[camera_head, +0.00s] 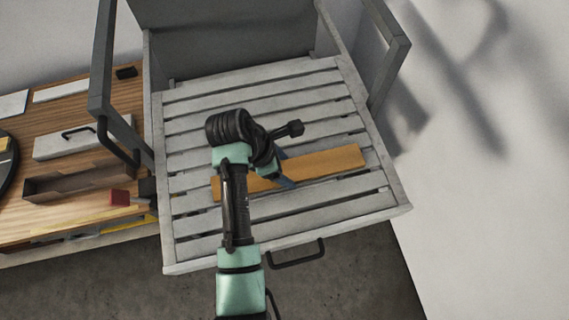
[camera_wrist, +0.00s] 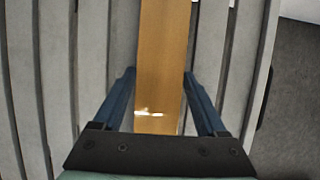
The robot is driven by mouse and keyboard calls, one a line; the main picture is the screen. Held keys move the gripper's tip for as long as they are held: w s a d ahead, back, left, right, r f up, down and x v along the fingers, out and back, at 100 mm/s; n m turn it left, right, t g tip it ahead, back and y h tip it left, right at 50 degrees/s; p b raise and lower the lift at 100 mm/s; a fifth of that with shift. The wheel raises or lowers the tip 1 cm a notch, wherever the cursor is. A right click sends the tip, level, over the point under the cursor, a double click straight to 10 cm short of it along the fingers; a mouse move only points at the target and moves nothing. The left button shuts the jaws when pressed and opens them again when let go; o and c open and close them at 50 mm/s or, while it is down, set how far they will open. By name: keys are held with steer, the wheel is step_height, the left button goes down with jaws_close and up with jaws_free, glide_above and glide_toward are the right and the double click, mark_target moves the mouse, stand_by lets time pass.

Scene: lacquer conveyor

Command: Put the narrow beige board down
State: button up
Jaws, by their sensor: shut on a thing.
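The narrow beige board (camera_head: 325,161) looks orange-tan and lies lengthwise over the grey slatted surface in the head view. My gripper (camera_head: 286,180) is at the board's middle, and my arm hides part of the board's left half. In the wrist view the board (camera_wrist: 163,60) runs between the two blue fingers of my gripper (camera_wrist: 160,78), which is shut on it across its width. I cannot tell whether the board touches the slats or is just above them. The slatted surface (camera_wrist: 118,40) also shows on both sides of the board.
The slatted tray (camera_head: 190,258) has grey side frames (camera_head: 384,35) and a dark front handle (camera_head: 297,254). A wooden table (camera_head: 60,205) at left holds a grey drawer-like box (camera_head: 82,142), an open brown box (camera_head: 80,184) and a red block (camera_head: 120,198). Bare slats lie behind the board.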

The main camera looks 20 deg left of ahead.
steer(key=o, duration=1.6)
steer(key=shift+c, duration=0.2)
steer(key=p+v, duration=0.2)
steer(key=v, duration=1)
steer(key=shift+p, duration=0.35)
steer(key=shift+a, duration=0.1)
